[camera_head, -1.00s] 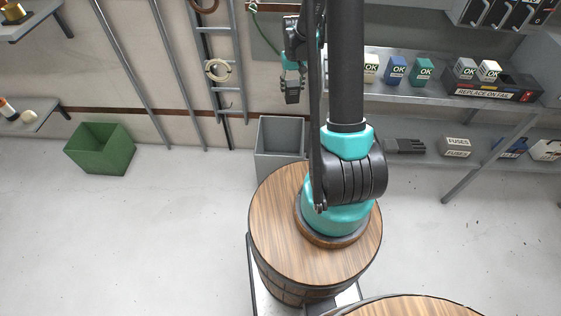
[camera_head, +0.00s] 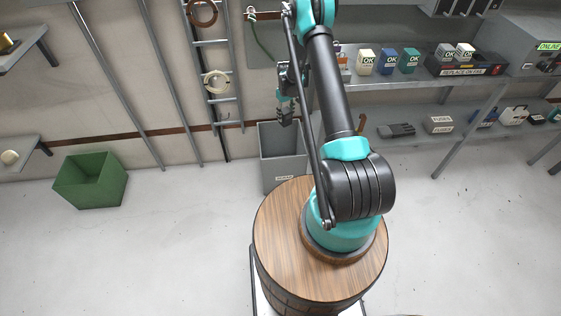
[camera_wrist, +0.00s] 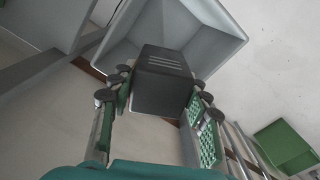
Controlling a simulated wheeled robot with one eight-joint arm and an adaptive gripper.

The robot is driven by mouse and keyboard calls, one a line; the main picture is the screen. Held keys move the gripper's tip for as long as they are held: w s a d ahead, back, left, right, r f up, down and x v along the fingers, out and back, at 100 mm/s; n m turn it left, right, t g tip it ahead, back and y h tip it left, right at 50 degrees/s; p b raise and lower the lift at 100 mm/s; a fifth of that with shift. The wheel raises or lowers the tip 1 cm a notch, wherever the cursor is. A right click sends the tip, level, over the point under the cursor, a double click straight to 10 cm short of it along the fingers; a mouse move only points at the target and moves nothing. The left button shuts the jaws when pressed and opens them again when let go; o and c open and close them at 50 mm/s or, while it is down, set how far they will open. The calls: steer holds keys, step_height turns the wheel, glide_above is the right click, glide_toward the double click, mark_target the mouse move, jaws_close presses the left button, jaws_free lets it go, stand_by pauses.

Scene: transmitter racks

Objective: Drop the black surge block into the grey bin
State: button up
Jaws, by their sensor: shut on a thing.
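The black surge block (camera_wrist: 163,80) is a dark box with pale slots on one face, held between the two fingers of my gripper (camera_wrist: 160,108) in the wrist view. In the head view my gripper (camera_head: 286,113) hangs near the back wall, by the grey bin. The grey bin (camera_head: 281,172) stands open on the floor below it, partly hidden by my arm and barrel-like base. In the wrist view the grey bin (camera_wrist: 228,22) opens beyond the block, and the block covers part of its inside. The block is hard to separate from the fingers in the head view.
A green bin (camera_head: 90,182) stands on the floor to the left. A ladder (camera_head: 222,100) leans on the wall left of the grey bin. Shelves at right hold several OK-marked blocks (camera_head: 387,62), a "replace on fail" tray (camera_head: 462,71) and a fuses box (camera_head: 438,124).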

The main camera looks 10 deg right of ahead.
mark_target(284, 109)
steer(key=f, duration=0.2)
steer(key=w+f, duration=0.1)
steer(key=shift+a+n, duration=0.25)
steer(key=shift+n, duration=0.05)
steer(key=shift+f, duration=3)
steer(key=o, duration=1.3)
steer(key=shift+o, duration=0.2)
step_height(284, 109, up, 12)
steer(key=shift+r, duration=0.1)
